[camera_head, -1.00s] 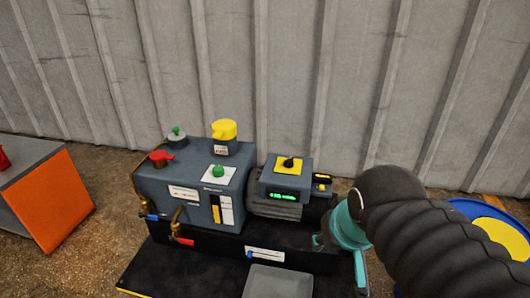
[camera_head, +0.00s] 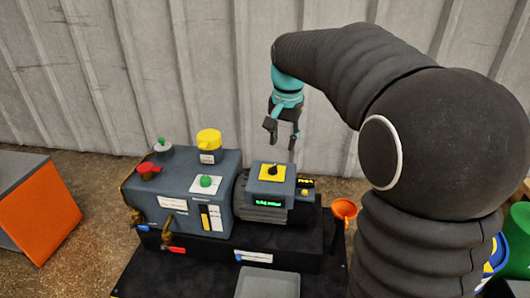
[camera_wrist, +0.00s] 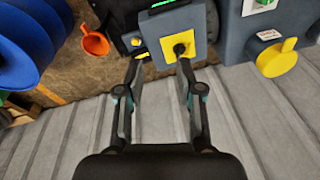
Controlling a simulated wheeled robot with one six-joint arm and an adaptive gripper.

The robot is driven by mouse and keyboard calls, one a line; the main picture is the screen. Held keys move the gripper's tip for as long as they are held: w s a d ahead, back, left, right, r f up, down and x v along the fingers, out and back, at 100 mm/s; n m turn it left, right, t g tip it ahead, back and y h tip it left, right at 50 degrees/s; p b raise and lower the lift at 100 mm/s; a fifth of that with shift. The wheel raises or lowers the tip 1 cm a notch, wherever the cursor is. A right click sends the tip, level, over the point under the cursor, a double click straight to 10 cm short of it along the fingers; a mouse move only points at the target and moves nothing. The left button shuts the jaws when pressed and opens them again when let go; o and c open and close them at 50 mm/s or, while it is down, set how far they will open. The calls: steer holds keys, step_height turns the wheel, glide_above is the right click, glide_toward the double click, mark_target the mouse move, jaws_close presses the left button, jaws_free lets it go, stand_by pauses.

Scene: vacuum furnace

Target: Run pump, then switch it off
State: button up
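The pump (camera_head: 185,190) is a dark grey unit with a yellow cap, a red knob and a green button on top. At its right end sits the motor box with a black rotary switch on a yellow plate (camera_head: 272,173) and a lit green display (camera_head: 267,203). My gripper (camera_head: 283,140) is above and behind the motor box, pointing down, apart from it. In the wrist view the two fingers (camera_wrist: 157,62) are spread with nothing between them, and the switch (camera_wrist: 179,49) shows just beyond the tips.
An orange funnel (camera_head: 344,208) stands right of the motor. A grey tray (camera_head: 268,283) lies in front. An orange and grey box (camera_head: 40,215) is at the left. A corrugated wall (camera_head: 180,70) stands close behind the pump. A blue reel (camera_wrist: 30,50) shows in the wrist view.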

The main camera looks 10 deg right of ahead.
mark_target(271, 168)
steer(key=w+f+m+g+p, duration=0.1)
steer(key=w+f+m+p, duration=0.1)
steer(key=w, duration=0.4)
steer(key=w+f+m+g+p, duration=0.1)
steer(key=w+f, duration=0.2)
steer(key=w, duration=0.4)
steer(key=f+b, duration=0.1)
steer(key=f, duration=1.2)
steer(key=shift+s+a+f+b, duration=0.1)
steer(key=shift+a+f+b, duration=0.1)
steer(key=shift+f+b, duration=0.15)
jaws_close()
